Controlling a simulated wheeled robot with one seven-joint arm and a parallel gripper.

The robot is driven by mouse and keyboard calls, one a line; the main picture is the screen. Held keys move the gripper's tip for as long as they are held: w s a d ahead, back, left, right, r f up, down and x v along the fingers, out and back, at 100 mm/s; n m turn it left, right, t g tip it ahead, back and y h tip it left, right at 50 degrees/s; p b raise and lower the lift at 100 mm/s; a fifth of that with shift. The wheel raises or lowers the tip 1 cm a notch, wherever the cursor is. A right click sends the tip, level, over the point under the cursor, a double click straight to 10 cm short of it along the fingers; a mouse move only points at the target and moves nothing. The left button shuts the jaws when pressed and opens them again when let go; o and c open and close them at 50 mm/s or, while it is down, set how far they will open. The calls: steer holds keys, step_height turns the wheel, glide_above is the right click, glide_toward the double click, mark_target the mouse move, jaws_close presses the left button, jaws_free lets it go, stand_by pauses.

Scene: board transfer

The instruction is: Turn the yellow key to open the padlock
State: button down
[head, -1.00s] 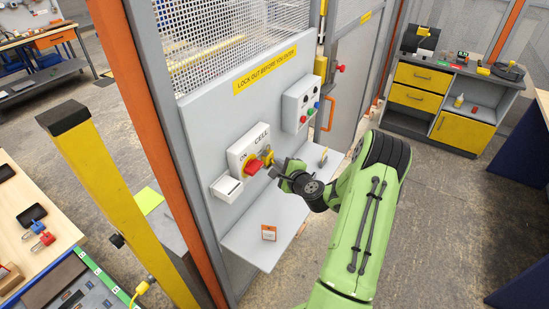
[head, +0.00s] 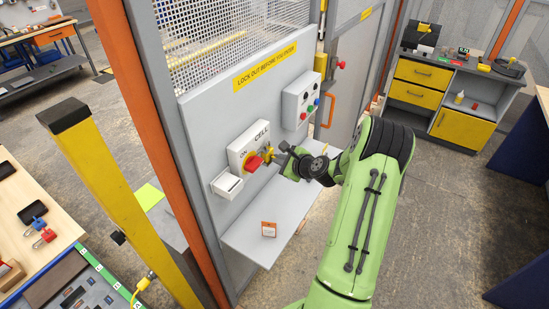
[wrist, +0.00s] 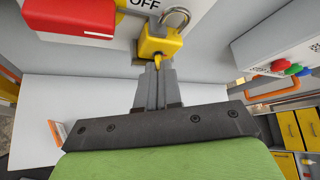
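The yellow padlock (wrist: 158,42) hangs at the rotary switch on the grey panel, with its metal shackle (wrist: 177,15) above it in the wrist view. In the head view the padlock is small and partly hidden beside my gripper (head: 278,157). The yellow key (wrist: 157,63) sticks out of the padlock's underside towards me. My gripper (wrist: 159,78) is close below the padlock, its two fingers nearly together with the key's end between their tips. Most of the key is hidden. I cannot tell whether the shackle is open.
The red switch handle (wrist: 68,17) is just left of the padlock. A grey button box (head: 299,101) is on the panel to the right. A shelf (head: 245,232) below holds an orange-edged card (head: 268,229). A yellow post (head: 115,195) stands at left.

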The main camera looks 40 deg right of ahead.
steer(key=shift+d+m+g+y, duration=0.25)
steer(key=shift+m+g+y, duration=0.35)
steer(key=shift+m+y, duration=0.45)
steer(key=shift+w, duration=0.1)
steer(key=shift+d+m+y, duration=0.15)
steer(key=shift+m+y, duration=0.2)
steer(key=shift+y, duration=0.1)
steer(key=c, duration=1.7)
jaws_free()
steer(key=shift+m+g+y, duration=0.3)
steer(key=shift+y, duration=0.1)
steer(key=o, duration=0.5)
steer(key=shift+r, duration=0.1)
steer(key=v, duration=1.5)
steer(key=shift+s+r+b, duration=0.25)
steer(key=shift+b, duration=0.1)
